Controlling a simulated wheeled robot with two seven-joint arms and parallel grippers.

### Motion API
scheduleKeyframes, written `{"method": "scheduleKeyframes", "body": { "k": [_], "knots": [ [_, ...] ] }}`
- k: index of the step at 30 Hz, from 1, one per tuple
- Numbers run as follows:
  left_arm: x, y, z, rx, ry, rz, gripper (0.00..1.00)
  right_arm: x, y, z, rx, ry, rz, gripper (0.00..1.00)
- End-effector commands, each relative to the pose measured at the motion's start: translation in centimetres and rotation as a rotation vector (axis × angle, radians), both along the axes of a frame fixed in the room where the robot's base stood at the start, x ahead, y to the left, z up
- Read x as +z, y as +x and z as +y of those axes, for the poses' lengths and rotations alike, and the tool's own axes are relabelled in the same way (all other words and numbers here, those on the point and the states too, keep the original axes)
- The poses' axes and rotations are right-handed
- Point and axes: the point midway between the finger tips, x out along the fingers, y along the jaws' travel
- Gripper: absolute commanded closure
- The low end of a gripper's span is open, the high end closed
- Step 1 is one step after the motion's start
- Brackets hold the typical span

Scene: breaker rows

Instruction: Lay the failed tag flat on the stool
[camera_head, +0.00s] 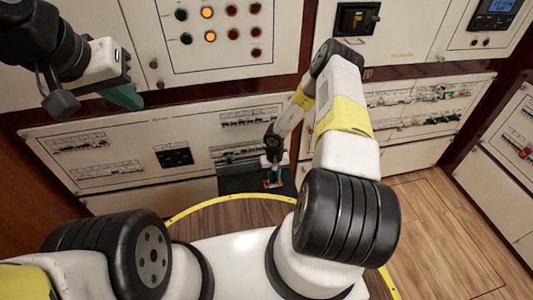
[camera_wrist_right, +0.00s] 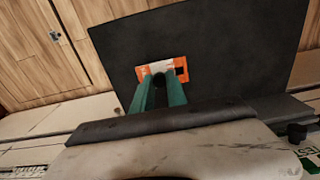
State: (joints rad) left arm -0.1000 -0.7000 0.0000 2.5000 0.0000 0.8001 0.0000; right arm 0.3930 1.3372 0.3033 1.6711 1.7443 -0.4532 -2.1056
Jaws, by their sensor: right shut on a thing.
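The failed tag (camera_wrist_right: 146,72) is a small orange and white card in the right wrist view. My right gripper (camera_wrist_right: 160,82) has green fingers shut on it. The tag is in front of or on the black stool top (camera_wrist_right: 235,45); I cannot tell if it touches. In the head view, the right gripper (camera_head: 273,176) is low over the dark stool top (camera_head: 240,183), at the foot of the cabinets. My left gripper (camera_head: 125,97) is raised at the upper left, in front of the panels; its jaw gap is not clear.
White breaker panels (camera_head: 125,150) with rows of switches stand behind the stool. A lamp panel (camera_head: 215,30) is above. A yellow curved line (camera_head: 205,198) runs on the floor near my base. Wooden floor (camera_head: 440,235) is clear at the right.

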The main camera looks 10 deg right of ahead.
Motion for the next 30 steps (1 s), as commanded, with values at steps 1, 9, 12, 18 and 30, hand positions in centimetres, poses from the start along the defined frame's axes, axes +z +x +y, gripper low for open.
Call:
{"method": "scheduleKeyframes", "body": {
  "k": [1, 9, 12, 18, 30],
  "knots": [
    [0.0, 0.0, 0.0, 0.0, 0.0, 0.0, 1.0, 0.0, 0.0, 0.0, 0.0, 0.0, 0.0, 1.0],
    [0.0, 0.0, 0.0, 0.0, 0.0, 0.0, 1.0, -0.1, 0.0, 0.0, 0.0, 0.0, 0.0, 1.0],
    [0.0, 0.0, 0.0, 0.0, 0.0, 0.0, 1.0, -0.3, 0.0, 0.0, 0.0, 0.0, 0.001, 1.0],
    [0.0, 0.0, 0.0, 0.0, 0.0, 0.0, 1.0, -0.7, 0.0, 0.0, 0.0, 0.0, 0.001, 1.0],
    [0.0, 0.0, 0.0, 0.0, 0.0, 0.0, 1.0, -1.2, 0.0, 0.0, 0.0, 0.0, 0.0, 0.57]
  ]
}}
